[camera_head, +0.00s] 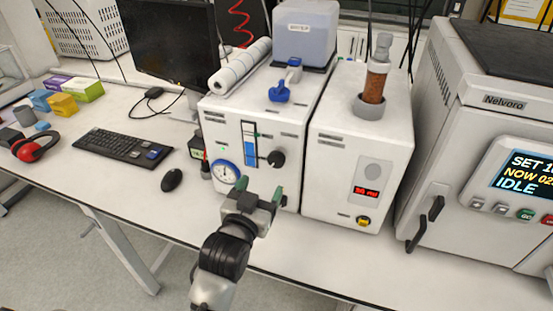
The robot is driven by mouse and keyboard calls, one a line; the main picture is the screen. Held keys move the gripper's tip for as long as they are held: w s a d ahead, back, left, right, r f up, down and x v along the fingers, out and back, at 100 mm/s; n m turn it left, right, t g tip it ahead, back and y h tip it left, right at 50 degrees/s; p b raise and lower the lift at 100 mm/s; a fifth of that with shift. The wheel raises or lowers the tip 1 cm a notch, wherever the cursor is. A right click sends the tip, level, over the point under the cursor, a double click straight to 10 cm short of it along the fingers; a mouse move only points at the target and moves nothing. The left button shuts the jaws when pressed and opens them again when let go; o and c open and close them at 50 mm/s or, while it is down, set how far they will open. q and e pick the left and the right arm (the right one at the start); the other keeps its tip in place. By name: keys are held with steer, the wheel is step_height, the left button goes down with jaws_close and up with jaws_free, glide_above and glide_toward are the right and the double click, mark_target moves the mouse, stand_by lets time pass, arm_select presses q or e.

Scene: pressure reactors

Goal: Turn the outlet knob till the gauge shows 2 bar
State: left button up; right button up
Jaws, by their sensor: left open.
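A white box-shaped unit (240,112) stands on the bench, with a round blue-rimmed gauge (225,171) low on its front. The gauge's reading is too small to tell. A black knob (276,159) sits on the same front, right of a vertical blue level strip (249,148); its label is not readable, so I cannot confirm it is the outlet knob. My left gripper (261,190) is open and empty, in front of the unit and below the black knob, apart from it. It partly covers the unit's lower front. My right gripper is not in view.
A blue valve handle (280,92) and a paper roll (240,66) are on top of the unit. A second white unit (335,150) with a red display stands close on its right. The Nelvoro machine (455,160) is further right. A mouse (172,180) and keyboard (122,146) lie left.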

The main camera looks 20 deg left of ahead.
mark_target(275, 162)
arm_select(q)
steer(key=w+p, duration=0.1)
steer(key=w, duration=0.3)
steer(key=w+p, duration=0.1)
steer(key=w, duration=0.4)
steer(key=shift+w+d+r, duration=0.1)
steer(key=shift+w+d, duration=0.05)
steer(key=shift+d, duration=0.05)
steer(key=shift+w, duration=0.65)
steer(key=shift+c, duration=0.2)
steer(key=c, duration=0.9)
steer(key=shift+m+p, duration=0.7)
steer(key=shift+p, duration=0.05)
steer(key=shift+m, duration=0.8)
steer(key=o, duration=0.9)
steer(key=shift+o, duration=0.2)
